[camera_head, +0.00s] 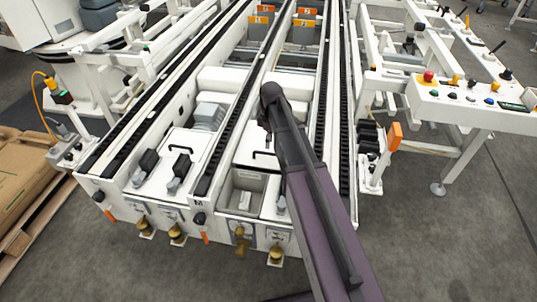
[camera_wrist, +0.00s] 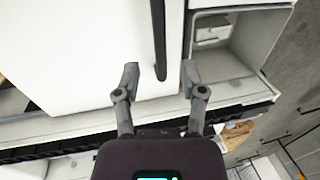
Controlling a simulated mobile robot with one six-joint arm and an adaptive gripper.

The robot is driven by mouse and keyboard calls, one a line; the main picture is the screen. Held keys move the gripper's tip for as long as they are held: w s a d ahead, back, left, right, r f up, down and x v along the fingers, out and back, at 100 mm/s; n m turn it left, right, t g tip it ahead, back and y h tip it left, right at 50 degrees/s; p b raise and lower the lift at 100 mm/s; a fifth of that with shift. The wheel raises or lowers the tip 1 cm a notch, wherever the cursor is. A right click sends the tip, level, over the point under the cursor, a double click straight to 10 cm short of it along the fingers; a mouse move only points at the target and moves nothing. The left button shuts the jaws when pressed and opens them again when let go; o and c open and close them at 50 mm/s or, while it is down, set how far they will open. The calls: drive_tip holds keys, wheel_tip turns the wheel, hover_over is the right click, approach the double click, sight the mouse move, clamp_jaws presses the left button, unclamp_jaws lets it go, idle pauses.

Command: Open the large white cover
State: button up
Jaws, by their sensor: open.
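The large white cover (camera_wrist: 80,50) fills the upper left of the wrist view. Its slim black handle (camera_wrist: 159,38) runs along its right edge. In the head view the white cover (camera_head: 252,143) lies between two dark rails, with the black handle (camera_head: 265,153) near its front edge. My gripper (camera_wrist: 161,77) is open and empty in the wrist view, with one finger on each side of the line of the handle's lower end. I cannot tell the height between fingers and handle. In the head view my arm hides most of the gripper and part of the cover.
An open compartment (camera_head: 247,183) lies in front of the cover; it also shows in the wrist view (camera_wrist: 226,34). A dark conveyor rail (camera_head: 228,135) runs along the cover's left. A control panel (camera_head: 470,94) stands at the right. Grey floor is clear in front.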

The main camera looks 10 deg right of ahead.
drive_tip(key=shift+s+a+f+b, duration=0.1)
drive_tip(key=shift+s+f+b, duration=0.1)
drive_tip(key=shift+f+b, duration=0.75)
drive_tip(key=shift+s+a+f+b, duration=0.1)
drive_tip(key=shift+s+f+b, duration=0.05)
drive_tip(key=shift+f+b, duration=0.7)
drive_tip(key=shift+f, duration=0.15)
drive_tip(key=shift+c, duration=0.2)
clamp_jaws()
